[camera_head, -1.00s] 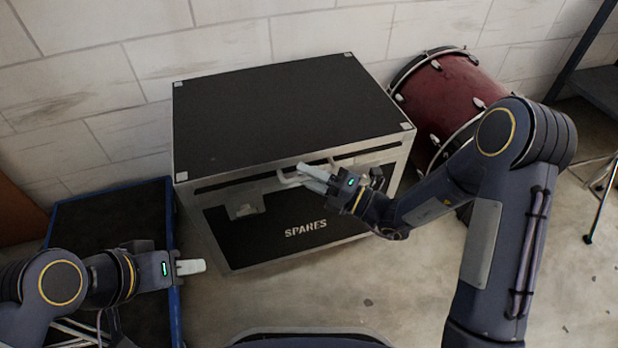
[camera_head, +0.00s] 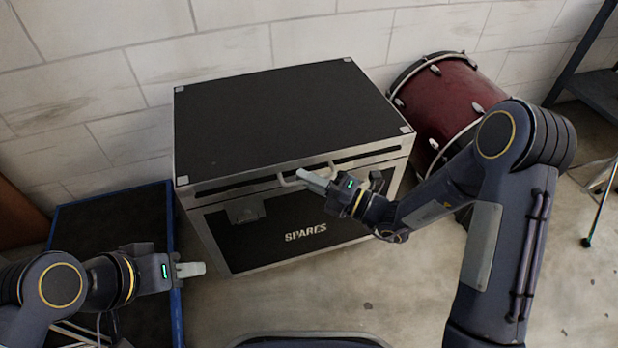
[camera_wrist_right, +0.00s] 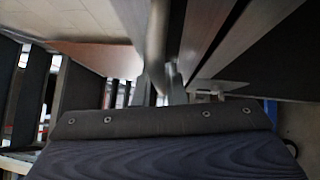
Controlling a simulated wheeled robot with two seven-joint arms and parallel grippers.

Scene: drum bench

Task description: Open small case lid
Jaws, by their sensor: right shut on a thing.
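The small case (camera_head: 285,120) is a black box with metal edges and "SPARES" on its front; it stands against the wall with its black lid (camera_head: 280,110) down. A pale bar handle (camera_head: 287,183) runs along the front near the lid's edge. My right gripper (camera_head: 308,178) is shut on the handle at the front; the handle bar also shows in the right wrist view (camera_wrist_right: 157,45), running down to the fingers. My left gripper (camera_head: 190,269) is in front of the case at the left, away from it; its fingers look close together, but the gap cannot be made out.
A red drum (camera_head: 445,95) lies close to the case's right side. A blue-edged black platform (camera_head: 120,215) is at the left, beside the case. A dark shelf (camera_head: 600,90) stands at the far right. Bare floor (camera_head: 400,290) lies in front.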

